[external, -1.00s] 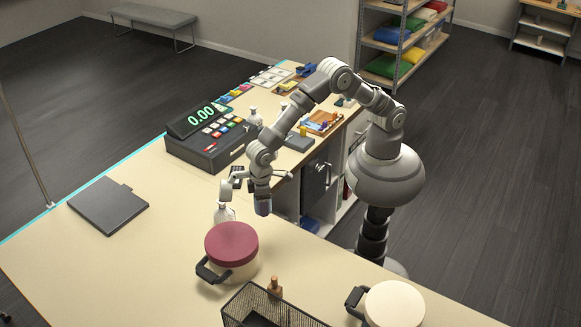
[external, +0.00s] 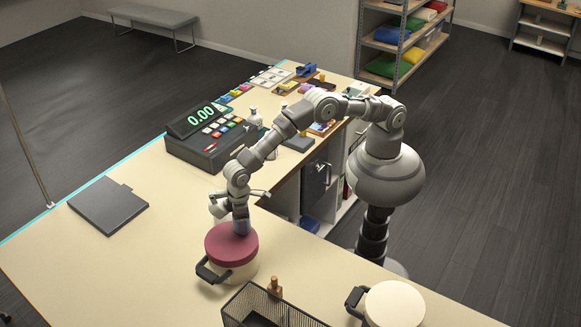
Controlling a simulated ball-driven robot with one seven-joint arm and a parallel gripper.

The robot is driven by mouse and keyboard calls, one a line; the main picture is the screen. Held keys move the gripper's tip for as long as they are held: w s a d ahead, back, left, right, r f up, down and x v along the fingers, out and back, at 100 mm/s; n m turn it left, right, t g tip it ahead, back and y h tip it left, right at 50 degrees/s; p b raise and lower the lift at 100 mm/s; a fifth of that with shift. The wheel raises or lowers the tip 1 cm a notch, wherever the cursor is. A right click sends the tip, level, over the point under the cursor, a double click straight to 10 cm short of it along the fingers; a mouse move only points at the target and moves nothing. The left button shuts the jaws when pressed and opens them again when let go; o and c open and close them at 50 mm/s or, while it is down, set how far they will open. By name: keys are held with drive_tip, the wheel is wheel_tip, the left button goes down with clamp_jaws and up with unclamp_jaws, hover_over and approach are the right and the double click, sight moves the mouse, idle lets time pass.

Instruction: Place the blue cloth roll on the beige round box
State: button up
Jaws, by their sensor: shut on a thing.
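My gripper (external: 240,216) points down and is shut on the blue cloth roll (external: 241,227), of which only a small bluish part shows below the fingers. The roll is upright, over the back part of a maroon lid (external: 228,247). I cannot tell whether it touches the lid. This lid tops a round box with a beige body (external: 238,275) and a dark handle. A second round box (external: 394,303), with a cream top and a dark handle, stands at the lower right, partly cut off by the frame.
A black mesh basket (external: 262,308) and a small brown bottle (external: 274,287) stand between the two boxes. A cash register (external: 208,140) and a dark flat folder (external: 108,205) lie farther back. The counter left of the maroon-lidded box is clear.

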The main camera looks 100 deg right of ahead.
drive_tip(key=shift+f, duration=0.2)
drive_tip(key=o, duration=1.1)
drive_tip(key=shift+r, duration=0.1)
